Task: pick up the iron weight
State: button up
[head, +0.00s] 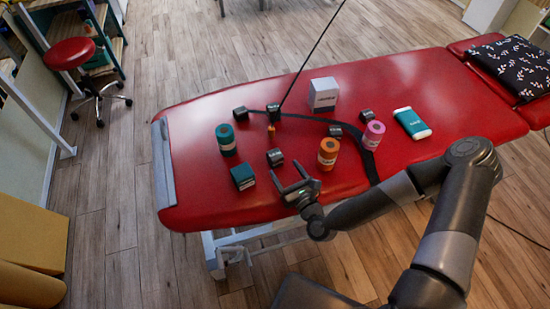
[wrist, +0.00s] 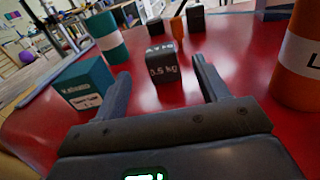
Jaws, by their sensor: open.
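A small dark iron weight marked 0.5 kg (wrist: 165,68) stands on the red treatment table, and it shows in the head view (head: 275,157) too. Several similar dark blocks are on the table, including ones at the back left (head: 240,113), the middle (head: 335,130) and the right (head: 367,116). My gripper (head: 288,171) is open and empty, low over the near side of the table. In the wrist view the marked weight lies ahead, framed between the two fingers, and no contact shows.
A teal box (head: 243,177) and teal can (head: 226,139) stand left of the weight. An orange can (head: 328,153) stands close on the right, a pink roll (head: 373,135) beyond it.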

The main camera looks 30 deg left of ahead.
aim_at(278, 160)
jog(key=x, duration=0.8)
jog(key=c, duration=1.4)
jog(key=shift+c, duration=0.2)
